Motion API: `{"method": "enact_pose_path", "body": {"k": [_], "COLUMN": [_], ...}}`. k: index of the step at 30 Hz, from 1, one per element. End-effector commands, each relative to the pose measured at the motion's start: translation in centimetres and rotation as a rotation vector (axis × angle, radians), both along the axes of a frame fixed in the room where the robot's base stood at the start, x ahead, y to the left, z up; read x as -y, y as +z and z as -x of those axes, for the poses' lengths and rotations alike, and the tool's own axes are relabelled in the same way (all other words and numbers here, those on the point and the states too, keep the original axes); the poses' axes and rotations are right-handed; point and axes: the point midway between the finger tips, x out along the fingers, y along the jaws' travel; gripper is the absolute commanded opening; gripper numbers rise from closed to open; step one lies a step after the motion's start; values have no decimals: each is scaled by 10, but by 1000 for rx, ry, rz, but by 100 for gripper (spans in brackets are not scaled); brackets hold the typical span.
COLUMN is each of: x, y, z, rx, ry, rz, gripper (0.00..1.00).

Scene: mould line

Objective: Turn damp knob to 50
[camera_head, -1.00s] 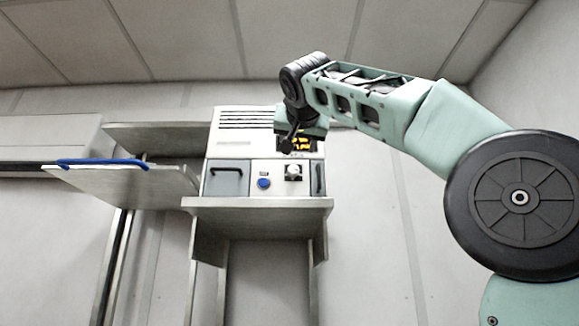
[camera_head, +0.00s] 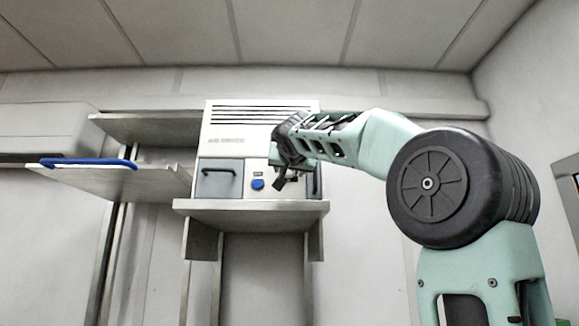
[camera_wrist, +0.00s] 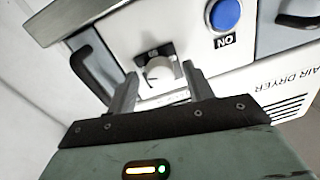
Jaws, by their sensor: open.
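The air dryer (camera_head: 225,150) is a white box on a metal shelf. Its damp knob (camera_wrist: 160,77) is a pale round knob with a dark pointer line, seen in the wrist view; the markings are too small to read. In the head view my arm hides the knob and the display. My gripper (camera_wrist: 160,70) is open, with one finger on each side of the knob in the picture; I cannot tell whether they touch it. In the head view my gripper (camera_head: 279,181) is in front of the right part of the panel.
A blue button (camera_wrist: 225,14) marked ON is close to the knob; it also shows in the head view (camera_head: 257,184). A dark handle (camera_wrist: 92,72) is on the knob's other side. The dryer stands on a metal shelf (camera_head: 250,213). A blue-handled panel (camera_head: 90,163) juts out at left.

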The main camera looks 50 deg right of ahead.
Motion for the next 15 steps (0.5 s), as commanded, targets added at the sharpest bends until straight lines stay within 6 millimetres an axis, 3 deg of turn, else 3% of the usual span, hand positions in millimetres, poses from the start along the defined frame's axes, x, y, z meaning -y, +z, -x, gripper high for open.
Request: {"method": "enact_pose_path", "body": {"k": [4, 9, 15], "x": [0, 0, -1], "y": [0, 0, -1], "z": [0, 0, 0], "rx": [0, 0, 4], "ry": [0, 0, 1], "rz": [0, 0, -3], "gripper": [52, 7, 7]}}
